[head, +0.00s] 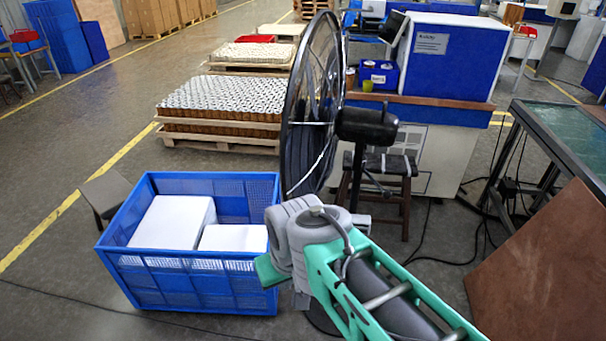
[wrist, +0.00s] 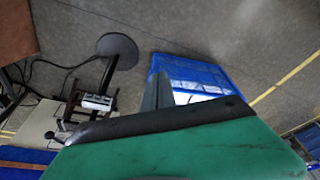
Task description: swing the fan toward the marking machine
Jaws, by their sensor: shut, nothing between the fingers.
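A black pedestal fan (head: 315,105) stands in the middle of the head view. Its round grille is seen nearly edge-on and faces left, with the motor housing (head: 367,125) on the right. A blue boxy machine (head: 440,58) with a white label stands behind and to the right, on the fan's motor side; the label is too small to read, but it may be the marking machine. My gripper (wrist: 160,90) is shut and empty in the wrist view. In the head view my arm is in front of the fan's lower part. The fan's round base (wrist: 118,48) shows in the wrist view.
A blue crate (head: 190,290) with white boxes stands left of my arm. A pallet of cartridges (head: 220,143) lies behind it. A dark stool (head: 400,166) stands behind the fan. A brown board (head: 540,275), a glass-topped table (head: 565,125) and floor cables are at right.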

